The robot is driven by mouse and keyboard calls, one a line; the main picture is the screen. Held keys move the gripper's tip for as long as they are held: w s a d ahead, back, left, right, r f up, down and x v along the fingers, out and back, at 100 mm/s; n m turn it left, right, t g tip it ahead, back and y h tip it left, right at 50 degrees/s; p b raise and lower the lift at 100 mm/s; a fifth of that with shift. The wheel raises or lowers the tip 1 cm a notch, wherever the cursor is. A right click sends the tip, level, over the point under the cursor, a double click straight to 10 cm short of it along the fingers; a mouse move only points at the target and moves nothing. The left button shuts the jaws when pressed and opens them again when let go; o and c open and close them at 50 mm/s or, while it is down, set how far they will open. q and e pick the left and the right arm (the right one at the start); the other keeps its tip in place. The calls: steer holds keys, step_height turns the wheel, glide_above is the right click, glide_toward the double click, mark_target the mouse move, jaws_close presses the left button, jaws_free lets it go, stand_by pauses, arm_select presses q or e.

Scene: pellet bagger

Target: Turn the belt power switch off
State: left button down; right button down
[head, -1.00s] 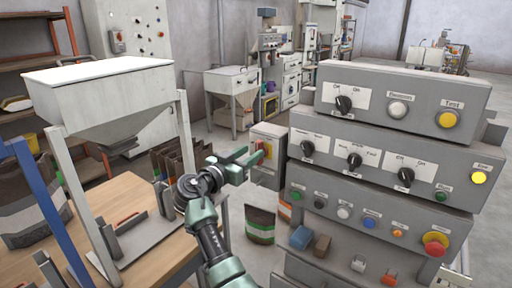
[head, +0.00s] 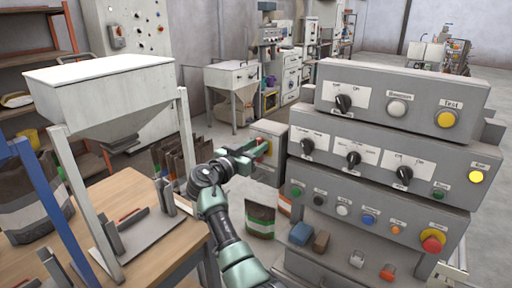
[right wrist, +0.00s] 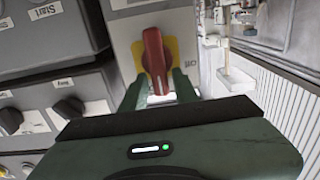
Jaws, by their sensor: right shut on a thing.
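The belt power switch is a red rotary handle (right wrist: 153,62) on a yellow plate (right wrist: 172,50), on the front of a light grey box. The box (head: 268,132) stands left of the big control panel in the head view. My right gripper (head: 250,151) is at the box face. In the right wrist view its green fingers (right wrist: 160,92) are shut on the lower part of the red handle, one on each side. The handle looks nearly upright in that view, slightly tilted. A small label is beside the plate. In the head view the gripper mostly hides the handle. My left gripper is not in view.
The stepped control panel (head: 395,135), with several knobs and buttons, stands close on the right of the box. A hopper (head: 105,95) and a wooden table (head: 130,195) are on the left. A bag (head: 260,218) stands on the floor below the box.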

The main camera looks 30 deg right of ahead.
steer(key=shift+f, duration=0.15)
steer(key=n, duration=0.6)
steer(key=w+f+n, duration=0.1)
steer(key=n, duration=0.4)
steer(key=w+f+n, duration=0.1)
steer(key=n, duration=0.5)
steer(key=shift+a+f+n, duration=0.1)
steer(key=shift+a+n, duration=0.2)
steer(key=shift+a, duration=0.05)
steer(key=shift+f, duration=0.1)
stand_by(0.4)
steer(key=c, duration=1.3)
jaws_free()
steer(key=shift+s, duration=0.1)
